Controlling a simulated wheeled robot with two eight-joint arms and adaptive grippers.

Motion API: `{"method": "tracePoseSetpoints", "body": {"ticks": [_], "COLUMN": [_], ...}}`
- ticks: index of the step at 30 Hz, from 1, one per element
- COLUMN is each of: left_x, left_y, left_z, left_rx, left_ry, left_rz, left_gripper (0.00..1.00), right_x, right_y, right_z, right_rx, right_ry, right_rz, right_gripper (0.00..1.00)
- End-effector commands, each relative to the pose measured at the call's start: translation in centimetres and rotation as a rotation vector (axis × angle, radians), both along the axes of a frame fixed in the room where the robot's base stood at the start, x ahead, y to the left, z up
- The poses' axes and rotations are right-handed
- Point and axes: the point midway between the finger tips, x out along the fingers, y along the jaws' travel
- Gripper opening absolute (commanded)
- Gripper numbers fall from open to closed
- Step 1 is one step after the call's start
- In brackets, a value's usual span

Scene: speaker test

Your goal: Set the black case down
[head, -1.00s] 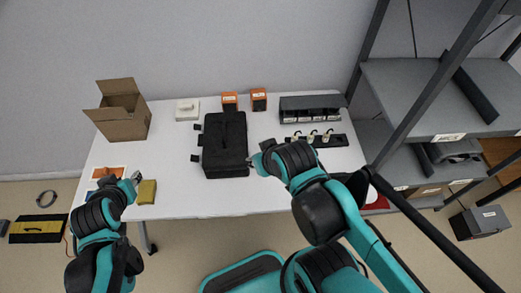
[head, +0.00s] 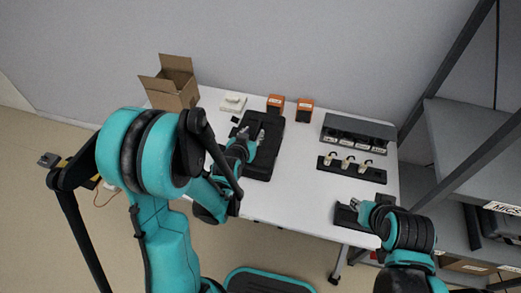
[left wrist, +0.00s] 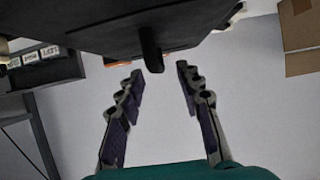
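The black case (head: 266,158) lies flat on the white table, left of its middle, in the head view. My left gripper (head: 252,136) is over the case and hides part of it. In the left wrist view the case (left wrist: 130,25) fills the top, with a dark handle (left wrist: 151,52) pointing toward the gap between my fingers. The left gripper (left wrist: 159,72) is open, and its fingers stand apart from the handle. My right gripper (head: 354,206) is at the table's front right, beside a flat black object (head: 345,219). Whether its fingers are open is not clear.
A cardboard box (head: 172,88), a white box (head: 232,103) and two orange boxes (head: 275,103) stand along the back. A black rack (head: 357,130) and a holder strip (head: 352,169) are at right. Grey shelving (head: 470,140) flanks the table. The table's front middle (head: 290,205) is clear.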

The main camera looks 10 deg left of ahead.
Motion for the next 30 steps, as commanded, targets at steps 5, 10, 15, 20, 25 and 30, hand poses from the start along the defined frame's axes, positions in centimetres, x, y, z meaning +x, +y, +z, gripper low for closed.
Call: {"method": "tracePoseSetpoints", "body": {"ticks": [5, 10, 15, 20, 25, 30], "left_x": [2.4, 4.1, 4.1, 4.1, 4.1, 4.1], "left_y": [-0.5, -0.5, -0.5, -0.5, -0.5, -0.5], "left_z": [-1.4, -2.1, -1.9, -1.9, -1.9, -1.8], "left_rx": [0.000, 0.000, 0.000, 0.000, 0.000, -0.001], "left_ry": [0.000, 0.000, 0.000, 0.001, 0.001, -0.003], "left_rz": [-0.001, 0.000, 0.000, 0.000, 0.000, 0.000], "left_gripper": [0.36, 0.36, 0.36, 0.00, 0.00, 0.00], "right_x": [0.0, 0.0, 0.0, 0.0, 0.0, 0.0], "right_y": [0.0, 0.0, 0.0, 0.0, 0.0, 0.0], "right_z": [-1.4, -1.9, -1.7, -1.7, -1.7, -1.7], "right_rx": [0.000, 0.000, 0.000, 0.000, 0.000, 0.000], "right_ry": [0.000, 0.000, 0.000, 0.000, 0.000, 0.000], "right_rz": [0.000, 0.000, 0.000, 0.000, 0.000, 0.000], "right_gripper": [0.31, 0.31, 0.31, 0.31, 0.31, 0.31]}}
